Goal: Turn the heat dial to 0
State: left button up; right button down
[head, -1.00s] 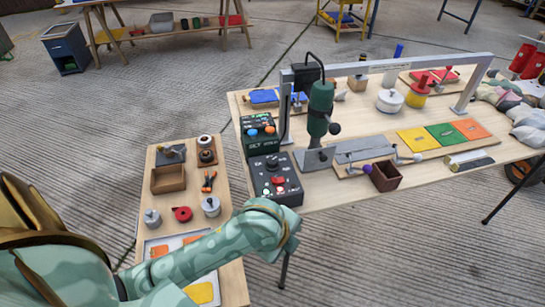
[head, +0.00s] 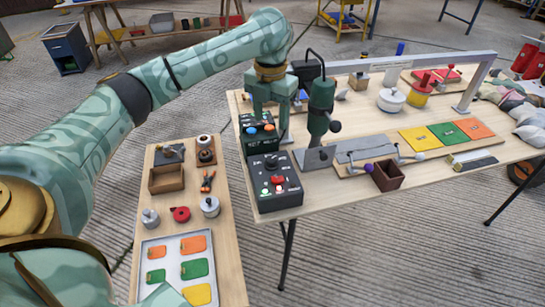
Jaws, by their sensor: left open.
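My left gripper (head: 271,118) points down over the back of the black control box (head: 258,147) at the left end of the long table. Its jaws are open, with nothing seen between them. This box has a blue knob (head: 251,130) and an orange knob (head: 269,128) on top, and lettering on its front too small to read surely. A second dark box (head: 275,203) in front carries a red knob (head: 277,180) and small black knobs. I cannot tell which knob is the heat dial. My right gripper is out of view.
A green press (head: 320,110) stands just right of the boxes, close to my left gripper. A metal frame (head: 405,61) spans the table behind. A side bench (head: 222,228) at the left holds a tray of coloured pieces, tins and a wooden box.

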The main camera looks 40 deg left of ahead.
aim_at(271, 158)
pick_arm(q)
notch_tip(271, 158, down, 14)
jog(key=b, duration=0.7)
jog(key=shift+r, duration=0.2)
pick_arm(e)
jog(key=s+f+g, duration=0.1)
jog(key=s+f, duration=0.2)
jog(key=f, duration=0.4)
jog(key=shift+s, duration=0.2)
pick_arm(q)
jog(key=c, duration=1)
jog(key=shift+r, duration=0.1)
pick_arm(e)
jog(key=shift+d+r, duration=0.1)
